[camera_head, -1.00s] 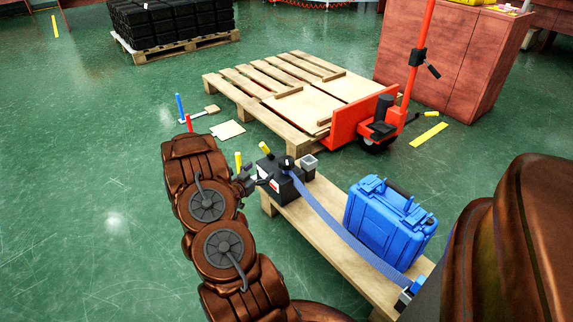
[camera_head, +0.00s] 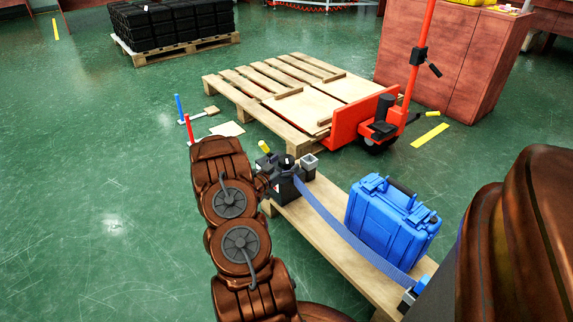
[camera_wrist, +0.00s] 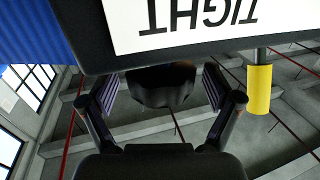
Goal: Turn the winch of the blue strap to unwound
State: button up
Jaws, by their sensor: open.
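The winch (camera_head: 288,184) is a dark box at the far-left end of a wooden board, with a yellow-ended handle (camera_head: 264,147) on its left. The blue strap (camera_head: 330,222) runs from it along the board. In the wrist view, a white label reading "TIGHT" (camera_wrist: 200,22) appears upside down above my gripper (camera_wrist: 160,84). My gripper is open, with a dark rounded part of the winch (camera_wrist: 162,88) between or just beyond its fingers; I cannot tell whether they touch. The yellow grip (camera_wrist: 258,90) is right of the fingers. In the head view my arm mostly hides my gripper.
A blue case (camera_head: 388,218) stands on the wooden board (camera_head: 338,255) beside the strap. A red pallet jack (camera_head: 365,118) and a large pallet (camera_head: 262,88) are behind. Thin red (camera_head: 188,131) and blue posts stand left of them. The green floor at left is clear.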

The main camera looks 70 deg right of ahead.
jog(key=shift+s+d, duration=0.1)
jog(key=shift+d, duration=0.35)
jog(key=shift+c, duration=0.2)
jog(key=c, duration=1.1)
jog(key=shift+r+t+p, duration=0.2)
jog(key=shift+t+p, duration=0.1)
jog(key=shift+p, duration=0.4)
